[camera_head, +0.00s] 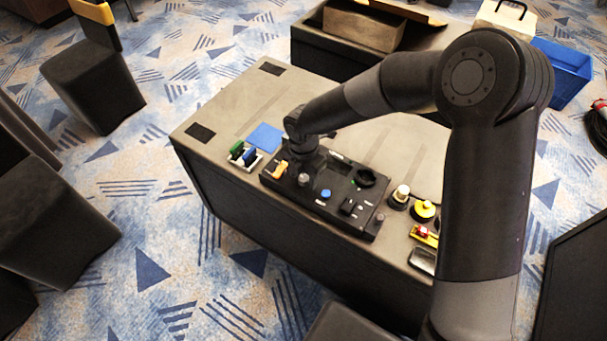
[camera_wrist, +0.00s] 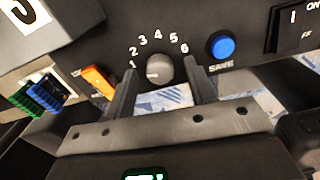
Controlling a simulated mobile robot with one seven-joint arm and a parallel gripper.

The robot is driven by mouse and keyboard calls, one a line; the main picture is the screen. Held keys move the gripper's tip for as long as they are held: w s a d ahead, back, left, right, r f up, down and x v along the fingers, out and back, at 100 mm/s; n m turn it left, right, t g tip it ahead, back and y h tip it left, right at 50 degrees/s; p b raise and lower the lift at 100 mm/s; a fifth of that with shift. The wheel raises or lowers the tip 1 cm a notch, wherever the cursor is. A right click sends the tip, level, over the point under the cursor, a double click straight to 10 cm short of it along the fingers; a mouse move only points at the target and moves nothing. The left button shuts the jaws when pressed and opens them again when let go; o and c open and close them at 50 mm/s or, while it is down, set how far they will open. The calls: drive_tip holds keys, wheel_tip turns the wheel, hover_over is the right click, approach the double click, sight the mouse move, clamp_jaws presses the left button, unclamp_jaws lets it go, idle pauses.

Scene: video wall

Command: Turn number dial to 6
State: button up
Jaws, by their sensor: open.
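The number dial (camera_wrist: 159,68) is a round grey knob on a black control panel (camera_wrist: 225,17), with white numbers 1 to 6 arched around it. A pale mark on its left side appears to point near the 1. My gripper (camera_wrist: 163,76) is open, with one finger on each side of the dial and gaps between. I cannot tell whether the fingertips touch the panel. In the head view the dial (camera_head: 304,180) shows as a small grey knob, just in front of my gripper (camera_head: 303,163), whose fingers are largely hidden there.
A blue SAVE button (camera_wrist: 221,46) is close right of the right finger. An orange switch (camera_wrist: 98,82) is close to the left finger. A black rocker switch (camera_wrist: 293,30) lies farther right. Yellow and red buttons (camera_head: 424,210) stand right of the panel on the table (camera_head: 225,113).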

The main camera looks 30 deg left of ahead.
drive_tip(key=c, duration=1)
drive_tip(key=shift+o, duration=0.2)
